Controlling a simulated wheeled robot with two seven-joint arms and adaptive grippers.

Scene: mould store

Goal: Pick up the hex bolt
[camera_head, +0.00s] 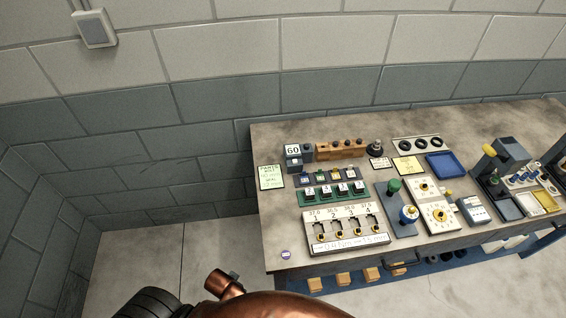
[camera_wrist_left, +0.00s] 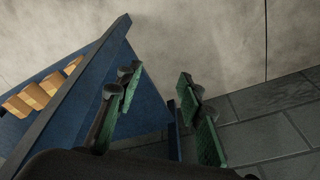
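I cannot make out a hex bolt for certain in either view. A small dark round piece with a grey top (camera_head: 376,148) stands near the back of the workbench (camera_head: 285,225), but it is too small to tell what it is. My left gripper (camera_wrist_left: 160,90) shows in the left wrist view with its green-padded fingers apart and nothing between them. It is near the bench's blue frame (camera_wrist_left: 66,95), away from the things on the top. Neither gripper shows in the head view, where only a copper-coloured part of my own body shows at the bottom.
The bench top carries a wooden block with holes (camera_head: 341,149), a green rack (camera_head: 333,193), a white numbered panel (camera_head: 345,228), a blue tray (camera_head: 445,164) and several devices at right. Wooden blocks (camera_head: 371,274) sit below. The bench's front left corner is mostly bare.

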